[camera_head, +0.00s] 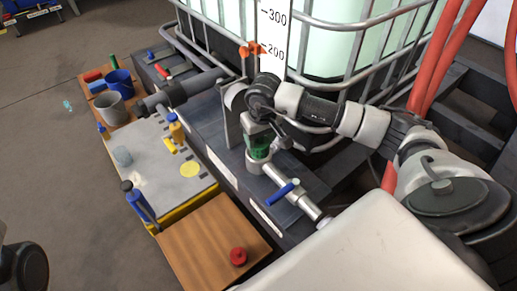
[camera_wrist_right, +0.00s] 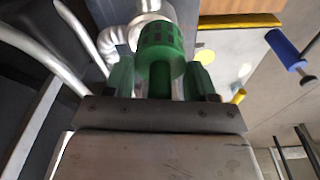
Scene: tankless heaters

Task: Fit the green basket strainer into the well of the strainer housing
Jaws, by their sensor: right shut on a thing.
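The green basket strainer (camera_head: 259,148) is upright between the fingers of my right gripper (camera_head: 258,132). My left gripper is not visible.
A blue-handled valve (camera_head: 280,193) sits on the pipe beside the housing. A red cap (camera_head: 238,256) lies on a wooden board (camera_head: 205,245). A caged tank (camera_head: 335,50) stands close behind. Buckets (camera_head: 110,104) and small tools are at the left.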

